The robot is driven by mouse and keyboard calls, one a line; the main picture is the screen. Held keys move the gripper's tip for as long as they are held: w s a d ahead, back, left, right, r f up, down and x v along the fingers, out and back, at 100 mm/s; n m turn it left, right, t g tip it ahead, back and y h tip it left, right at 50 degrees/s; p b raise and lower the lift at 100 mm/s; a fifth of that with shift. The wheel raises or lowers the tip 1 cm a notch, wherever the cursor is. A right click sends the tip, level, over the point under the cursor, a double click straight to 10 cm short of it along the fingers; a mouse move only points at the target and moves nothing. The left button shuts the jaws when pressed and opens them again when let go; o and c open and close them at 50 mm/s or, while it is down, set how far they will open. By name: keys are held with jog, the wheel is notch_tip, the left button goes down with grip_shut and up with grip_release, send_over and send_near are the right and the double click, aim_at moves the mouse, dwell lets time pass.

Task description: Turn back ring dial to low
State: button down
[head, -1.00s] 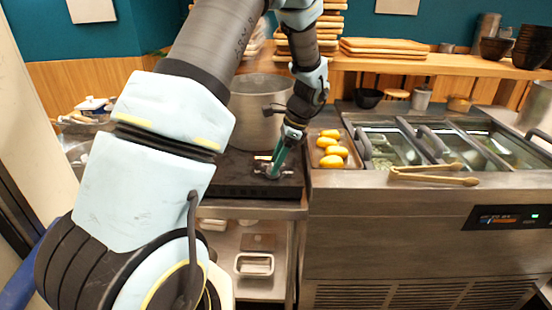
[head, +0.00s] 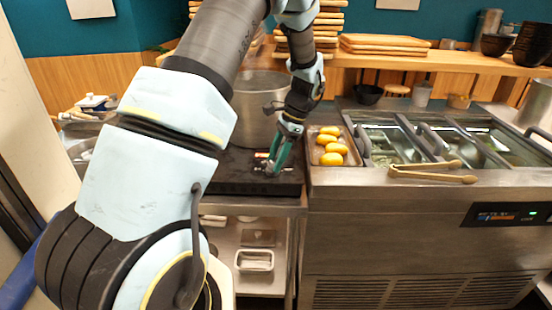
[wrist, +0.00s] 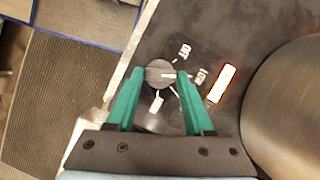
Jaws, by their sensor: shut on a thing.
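A round black dial (wrist: 158,74) with a pale pointer line shows between my fingertips in the wrist view. The pointer lies toward the right of that picture. In the head view my gripper (head: 272,168) is at the front of the dark cooktop (head: 230,188), and the dial there is mostly hidden. I cannot tell from the pictures which ring it serves.
A lit orange-white indicator (wrist: 222,83) is beside the dial. A large metal pot (head: 256,105) stands behind my gripper on the cooktop. To the right are a tray of yellow fruit (head: 330,148), a counter with glass-lidded wells, and tongs (head: 430,173).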

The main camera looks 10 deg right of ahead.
jog(key=shift+c, duration=1.4)
grip_release()
jog(key=s+b+v, duration=0.1)
jog(key=b+v, duration=0.2)
jog(key=v, duration=0.8)
jog(key=shift+w, duration=0.5)
jog(key=shift+f, duration=0.1)
jog(key=s+a+f+n+t+h, duration=0.1)
jog(key=s+a+f+n+h, duration=0.1)
jog(key=s+a+n, duration=0.5)
jog(key=s+a+f+n+t+h, duration=0.1)
jog(key=s+a+n, duration=0.6)
jog(key=a, duration=0.7)
jog(key=shift+s+f+t+h, duration=0.3)
jog(key=shift+s+f+h, duration=0.25)
jog(key=shift+s+h, duration=0.2)
